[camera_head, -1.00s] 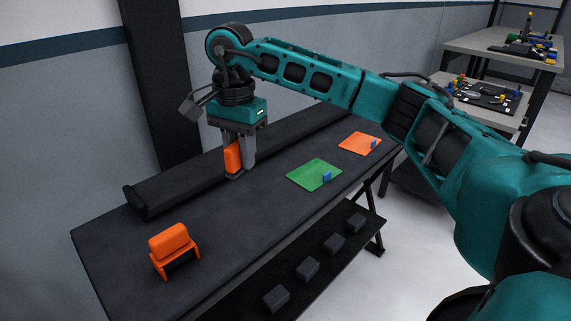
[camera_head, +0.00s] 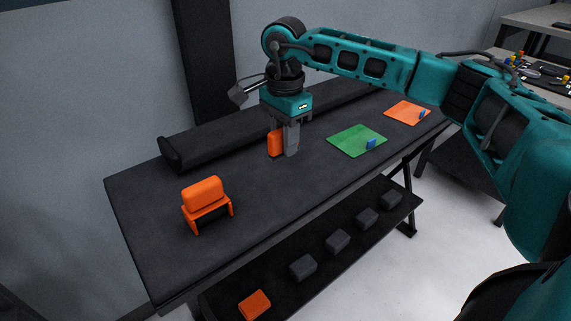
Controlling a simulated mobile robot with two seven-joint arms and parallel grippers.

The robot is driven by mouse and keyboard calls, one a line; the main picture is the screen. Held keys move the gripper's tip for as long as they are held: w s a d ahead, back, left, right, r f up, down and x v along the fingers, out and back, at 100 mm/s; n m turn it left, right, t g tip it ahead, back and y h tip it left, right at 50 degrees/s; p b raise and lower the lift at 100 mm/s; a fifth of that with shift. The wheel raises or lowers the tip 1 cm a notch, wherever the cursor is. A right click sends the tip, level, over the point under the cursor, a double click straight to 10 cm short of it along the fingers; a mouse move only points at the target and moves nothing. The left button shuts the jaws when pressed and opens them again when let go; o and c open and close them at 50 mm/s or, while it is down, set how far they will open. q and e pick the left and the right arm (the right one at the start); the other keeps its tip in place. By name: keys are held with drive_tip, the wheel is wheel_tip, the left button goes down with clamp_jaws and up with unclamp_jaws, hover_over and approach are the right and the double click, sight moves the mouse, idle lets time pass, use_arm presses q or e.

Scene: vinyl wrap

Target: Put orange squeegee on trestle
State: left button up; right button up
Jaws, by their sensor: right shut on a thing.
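My right gripper (camera_head: 284,153) points down over the middle of the dark table. It is shut on the orange squeegee (camera_head: 274,144), which stands upright at the left side of the fingers and is partly hidden by them. I cannot tell whether the squeegee touches the table. The orange trestle (camera_head: 209,211) stands on the table at the left front, apart from the gripper, with a rounded orange block (camera_head: 203,192) across its top. My left gripper is not in view.
A long dark roll (camera_head: 215,138) lies along the table's back. A green sheet (camera_head: 350,138) and an orange sheet (camera_head: 402,112) lie to the right, each with a small blue piece. The lower shelf holds an orange block (camera_head: 255,304) and several dark blocks. Bare tabletop separates gripper and trestle.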

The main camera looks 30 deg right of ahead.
sight(285, 177)
drive_tip(key=shift+f+b, duration=0.45)
drive_tip(key=shift+f, duration=2.6)
drive_tip(key=shift+f, duration=0.15)
drive_tip(key=o, duration=0.9)
drive_tip(key=shift+o, duration=0.2)
drive_tip(key=shift+r, duration=0.25)
wheel_tip(285, 177, up, 12)
drive_tip(key=shift+f+p, duration=0.1)
drive_tip(key=shift+p, duration=0.9)
